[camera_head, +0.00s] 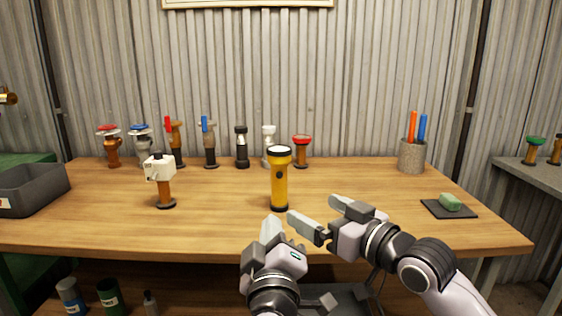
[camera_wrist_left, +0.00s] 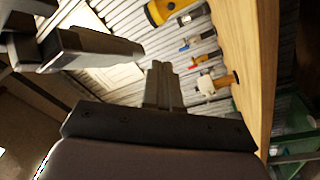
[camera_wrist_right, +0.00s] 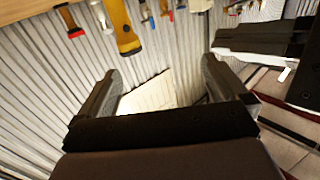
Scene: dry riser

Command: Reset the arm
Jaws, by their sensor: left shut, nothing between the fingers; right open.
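My left gripper (camera_head: 271,228) is shut and empty, pointing up in front of the table's front edge. Its closed fingers show in the left wrist view (camera_wrist_left: 160,85). My right gripper (camera_head: 312,214) is open and empty, beside the left one, its fingers pointing left above the front edge of the table. Its spread fingers show in the right wrist view (camera_wrist_right: 158,88). A yellow flashlight (camera_head: 279,182) stands upright on the table just behind the grippers; neither gripper touches it.
The wooden table (camera_head: 100,218) carries a white-headed valve (camera_head: 160,178) at left and several valves along the back. A grey bin (camera_head: 35,190) is at far left. A pen cup (camera_head: 412,156) and a green sponge (camera_head: 450,202) on a dark mat (camera_head: 432,208) are at right.

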